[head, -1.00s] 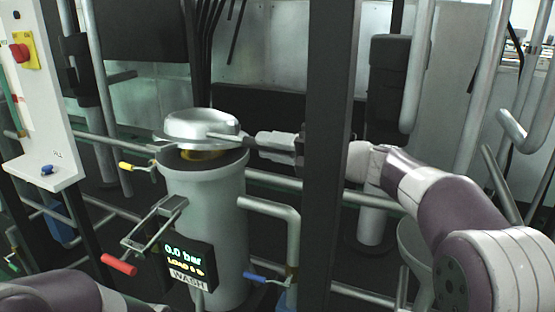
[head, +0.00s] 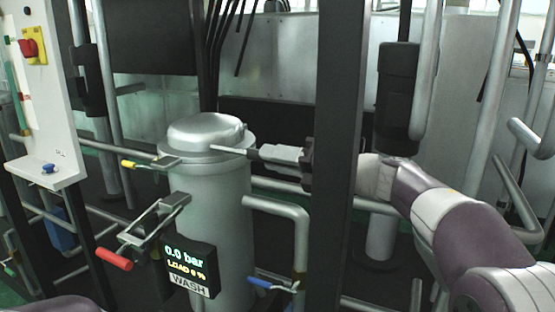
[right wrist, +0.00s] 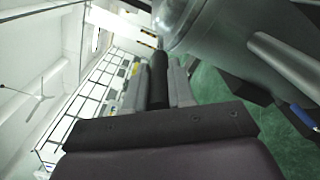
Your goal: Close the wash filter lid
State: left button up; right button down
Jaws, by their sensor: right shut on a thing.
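The silver domed lid (head: 205,130) lies level on top of the grey wash filter housing (head: 222,215), and I see no gap at its front edge. A thin bar handle (head: 232,151) sticks out from the lid to the right. My right gripper (head: 262,153) is shut on this handle, just right of the lid. In the right wrist view, the fingers are closed around a dark grip (right wrist: 158,80), with the lid (right wrist: 178,22) beyond. A clamp with a red handle (head: 114,260) hangs out from the front of the housing. My left gripper is not in view.
A dark upright post (head: 340,160) stands close in front of my right forearm. The display (head: 188,266) on the housing reads 0.0 bar. A pipe with a blue valve handle (head: 262,284) is at the right, and a yellow valve handle (head: 128,164) at the left.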

jog(key=c, duration=1)
grip_release()
jog(key=shift+f, duration=0.2)
jog(key=shift+d, duration=0.1)
jog(key=p+v, duration=0.1)
jog(key=v, duration=1.1)
jog(key=shift+s+d, duration=0.15)
jog(key=shift+d, duration=0.1)
